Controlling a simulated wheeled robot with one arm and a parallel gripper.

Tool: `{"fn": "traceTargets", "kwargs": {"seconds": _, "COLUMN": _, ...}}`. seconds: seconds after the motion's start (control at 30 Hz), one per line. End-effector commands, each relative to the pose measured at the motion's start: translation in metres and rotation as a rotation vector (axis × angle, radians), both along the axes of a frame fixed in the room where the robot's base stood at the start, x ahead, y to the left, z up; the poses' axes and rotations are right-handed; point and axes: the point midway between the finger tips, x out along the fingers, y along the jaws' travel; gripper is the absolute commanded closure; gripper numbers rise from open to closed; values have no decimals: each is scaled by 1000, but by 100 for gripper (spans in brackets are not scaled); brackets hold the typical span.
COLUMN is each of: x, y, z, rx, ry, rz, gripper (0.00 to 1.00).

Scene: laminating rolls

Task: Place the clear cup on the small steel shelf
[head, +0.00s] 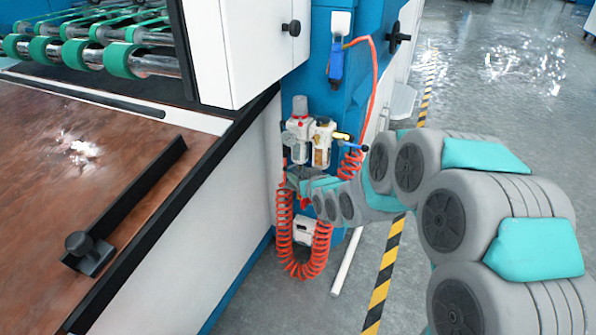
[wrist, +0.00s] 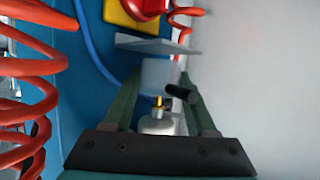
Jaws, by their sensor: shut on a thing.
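My gripper (wrist: 160,88) is seen from behind in the wrist view, with its two dark green fingers on either side of a pale, see-through body, the clear cup (wrist: 157,74). The fingers are shut on it. Just beyond the cup is a thin grey plate (wrist: 158,45), which looks like the small steel shelf; I cannot tell whether the cup touches it. In the head view my gripper (head: 289,179) is at the blue machine column, below the air regulator, and the cup cannot be made out there.
Red coiled hoses (head: 285,240) hang around my gripper, and one (wrist: 35,90) fills the left of the wrist view. An air regulator unit (head: 308,138) is just above it. The machine's brown table (head: 80,200) lies to the left. Open floor (head: 500,70) is at right.

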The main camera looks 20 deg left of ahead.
Motion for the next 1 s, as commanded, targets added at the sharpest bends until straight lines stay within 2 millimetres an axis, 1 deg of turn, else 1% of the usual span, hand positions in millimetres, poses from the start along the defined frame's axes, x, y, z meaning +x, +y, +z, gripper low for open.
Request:
{"fn": "traceTargets", "kwargs": {"seconds": 0.03, "x": 2, "y": 2, "z": 1, "rx": 0, "ry": 0, "rz": 1, "gripper": 98}}
{"fn": "traceTargets", "kwargs": {"seconds": 0.1, "x": 0, "y": 3, "z": -7, "rx": -1, "ry": 3, "rz": 4, "gripper": 98}}
{"fn": "traceTargets", "kwargs": {"seconds": 0.33, "x": -1, "y": 3, "z": -7, "rx": -2, "ry": 1, "rz": 4, "gripper": 98}}
{"fn": "traceTargets", "kwargs": {"seconds": 0.47, "x": -1, "y": 3, "z": -11, "rx": -2, "ry": 3, "rz": 4, "gripper": 98}}
{"fn": "traceTargets", "kwargs": {"seconds": 0.5, "x": -1, "y": 3, "z": -11, "rx": -2, "ry": 3, "rz": 4, "gripper": 40}}
{"fn": "traceTargets", "kwargs": {"seconds": 0.6, "x": -1, "y": 3, "z": -10, "rx": -1, "ry": 3, "rz": 4, "gripper": 31}}
{"fn": "traceTargets", "kwargs": {"seconds": 0.83, "x": -1, "y": 3, "z": -10, "rx": -1, "ry": 3, "rz": 4, "gripper": 31}}
{"fn": "traceTargets", "kwargs": {"seconds": 0.9, "x": -1, "y": 3, "z": -7, "rx": -1, "ry": 2, "rz": 4, "gripper": 31}}
{"fn": "traceTargets", "kwargs": {"seconds": 1.0, "x": -5, "y": -1, "z": -4, "rx": -2, "ry": 3, "rz": 4, "gripper": 31}}
